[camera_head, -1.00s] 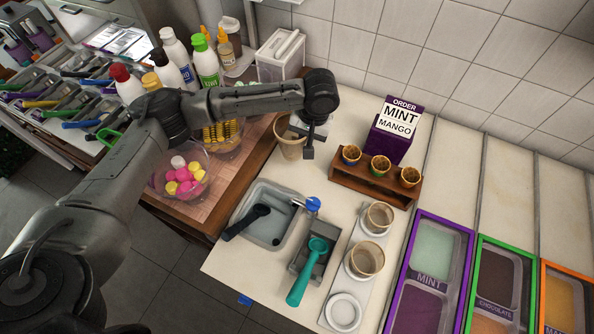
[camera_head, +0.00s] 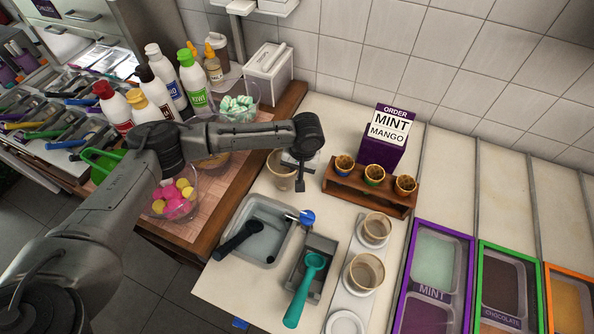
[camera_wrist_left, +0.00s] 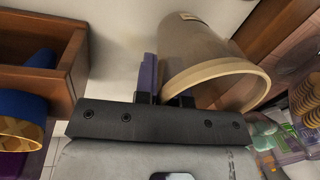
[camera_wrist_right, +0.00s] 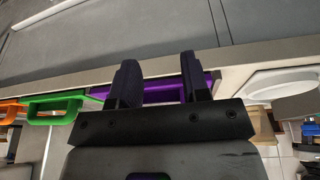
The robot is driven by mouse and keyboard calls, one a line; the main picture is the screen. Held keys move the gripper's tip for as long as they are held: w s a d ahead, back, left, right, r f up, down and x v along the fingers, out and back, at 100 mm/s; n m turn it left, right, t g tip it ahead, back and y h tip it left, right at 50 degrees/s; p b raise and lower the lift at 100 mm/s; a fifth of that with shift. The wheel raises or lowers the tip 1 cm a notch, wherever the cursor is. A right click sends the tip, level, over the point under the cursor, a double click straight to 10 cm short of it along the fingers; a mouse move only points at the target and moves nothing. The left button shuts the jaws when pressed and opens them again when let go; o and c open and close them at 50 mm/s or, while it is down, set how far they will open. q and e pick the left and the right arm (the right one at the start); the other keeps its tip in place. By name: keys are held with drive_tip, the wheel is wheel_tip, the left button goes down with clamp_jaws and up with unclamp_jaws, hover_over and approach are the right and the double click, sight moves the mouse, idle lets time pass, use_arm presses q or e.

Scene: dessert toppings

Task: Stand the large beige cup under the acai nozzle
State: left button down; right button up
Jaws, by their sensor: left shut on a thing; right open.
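The large beige cup (camera_head: 280,177) is at the brown board's right edge, left of the cone rack. My left gripper (camera_head: 301,186) is shut on its side wall. In the left wrist view the cup (camera_wrist_left: 208,52) fills the upper middle, with one finger of the left gripper (camera_wrist_left: 165,88) outside the wall and the other at the rim. The cup looks near upright; whether it touches the counter I cannot tell. My right gripper (camera_wrist_right: 160,82) is open and empty in its wrist view, outside the head view. I cannot make out an acai nozzle in any view.
A wooden rack (camera_head: 368,190) with several cones stands right of the cup, before a purple order sign (camera_head: 378,140). A metal basin (camera_head: 255,228) and teal scoop (camera_head: 303,290) lie nearer. Two more beige cups (camera_head: 376,228) (camera_head: 364,271) stand on a pale strip. Bottles stand at back left.

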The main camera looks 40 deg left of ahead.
use_arm(q)
drive_tip(key=shift+f, duration=0.3)
drive_tip(key=c, duration=1.2)
unclamp_jaws()
drive_tip(key=r, duration=0.3)
drive_tip(key=d+r+p, duration=0.1)
drive_tip(key=r, duration=0.3)
drive_tip(key=w+r+p, duration=0.1)
drive_tip(key=r, duration=0.3)
drive_tip(key=shift+d+r, duration=0.2)
drive_tip(key=shift+d, duration=0.05)
drive_tip(key=o, duration=0.3)
drive_tip(key=shift+r, duration=0.3)
drive_tip(key=o, duration=0.9)
